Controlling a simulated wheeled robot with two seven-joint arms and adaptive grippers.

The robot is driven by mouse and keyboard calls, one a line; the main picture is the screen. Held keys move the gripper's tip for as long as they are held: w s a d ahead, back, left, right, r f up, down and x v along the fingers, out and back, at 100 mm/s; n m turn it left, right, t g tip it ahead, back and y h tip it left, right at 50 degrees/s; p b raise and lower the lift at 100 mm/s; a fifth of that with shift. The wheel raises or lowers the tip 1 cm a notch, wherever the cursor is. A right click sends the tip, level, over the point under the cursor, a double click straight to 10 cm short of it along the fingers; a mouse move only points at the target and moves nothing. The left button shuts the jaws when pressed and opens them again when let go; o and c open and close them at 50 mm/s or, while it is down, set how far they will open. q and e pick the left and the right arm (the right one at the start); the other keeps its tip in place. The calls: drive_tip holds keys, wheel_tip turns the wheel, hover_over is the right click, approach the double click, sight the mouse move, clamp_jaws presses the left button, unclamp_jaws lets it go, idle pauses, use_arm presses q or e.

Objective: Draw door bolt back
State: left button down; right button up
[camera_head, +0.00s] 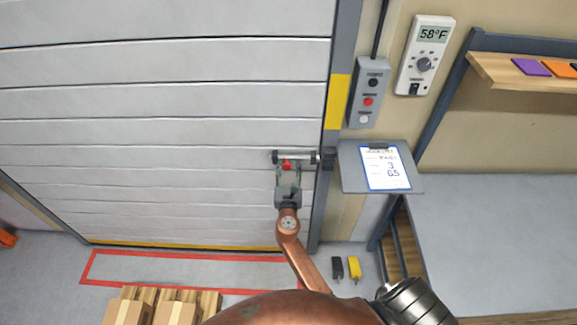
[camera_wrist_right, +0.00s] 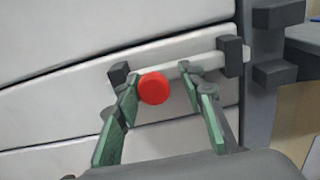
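The door bolt (camera_head: 302,157) is a pale horizontal bar in dark brackets on the grey slatted door (camera_head: 170,110), near its right edge. Its red knob (camera_head: 287,164) is at the left part of the bar. In the right wrist view the bolt bar (camera_wrist_right: 207,61) slants up to the right, and the red knob (camera_wrist_right: 153,88) faces the camera. My right gripper (camera_head: 288,170) is at the knob. In the right wrist view its fingers (camera_wrist_right: 160,90) stand apart on either side of the knob, with a gap to the right finger. My left gripper is not in view.
Right of the door frame (camera_head: 322,210) are a button box (camera_head: 369,93), a thermostat (camera_head: 425,55) and a small shelf with a clipboard (camera_head: 385,167). Cardboard boxes (camera_head: 175,314) stand on the floor below, by a red floor outline (camera_head: 190,254).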

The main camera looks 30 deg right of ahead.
drive_tip(key=shift+o, duration=0.3)
drive_tip(key=shift+s+a, duration=0.1)
drive_tip(key=shift+a, duration=0.05)
drive_tip(key=v, duration=0.7)
